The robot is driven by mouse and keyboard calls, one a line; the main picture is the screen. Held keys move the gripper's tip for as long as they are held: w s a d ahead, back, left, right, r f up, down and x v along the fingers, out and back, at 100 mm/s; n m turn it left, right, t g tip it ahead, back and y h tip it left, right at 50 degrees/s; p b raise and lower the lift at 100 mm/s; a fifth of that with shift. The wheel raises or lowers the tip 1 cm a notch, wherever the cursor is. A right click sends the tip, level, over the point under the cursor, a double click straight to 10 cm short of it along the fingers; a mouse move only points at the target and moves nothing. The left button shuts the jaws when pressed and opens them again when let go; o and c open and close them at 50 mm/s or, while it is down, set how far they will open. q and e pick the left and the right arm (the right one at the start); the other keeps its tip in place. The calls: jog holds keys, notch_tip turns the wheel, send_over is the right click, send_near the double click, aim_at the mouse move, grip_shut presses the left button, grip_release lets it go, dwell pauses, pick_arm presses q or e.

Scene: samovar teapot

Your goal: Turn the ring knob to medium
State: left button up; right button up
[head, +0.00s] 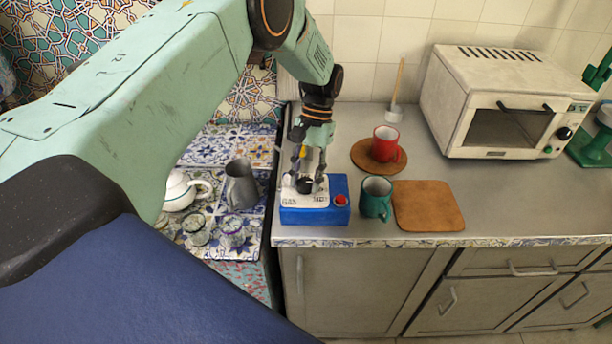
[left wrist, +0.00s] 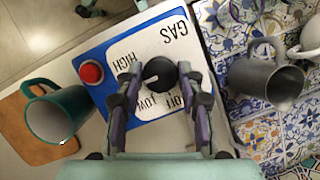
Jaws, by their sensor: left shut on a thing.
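The blue gas box (head: 315,214) with a white top plate stands at the counter's front left edge. It also shows in the left wrist view (left wrist: 98,100), with the labels GAS, HIGH, LOW and OFF. The black ring knob (left wrist: 159,73) sits on the plate. Its white pointer mark points left, between HIGH and LOW. My left gripper (head: 306,184) reaches down from above, with a finger on each side of the knob, shut on it. The fingers partly cover the labels in the left wrist view. My right gripper is not in view.
A red button (head: 340,200) is on the box's right side. A green mug (head: 376,205) stands close to its right, by a brown board (head: 428,205). A red mug (head: 386,144) is behind. A grey pitcher (head: 241,186) and a white teapot (head: 180,191) stand left on tiles.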

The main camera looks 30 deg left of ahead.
pick_arm(q)
jog(key=o, duration=1.2)
jog(key=shift+w+f, duration=0.1)
jog(key=v, duration=1.2)
jog(key=shift+a, duration=0.1)
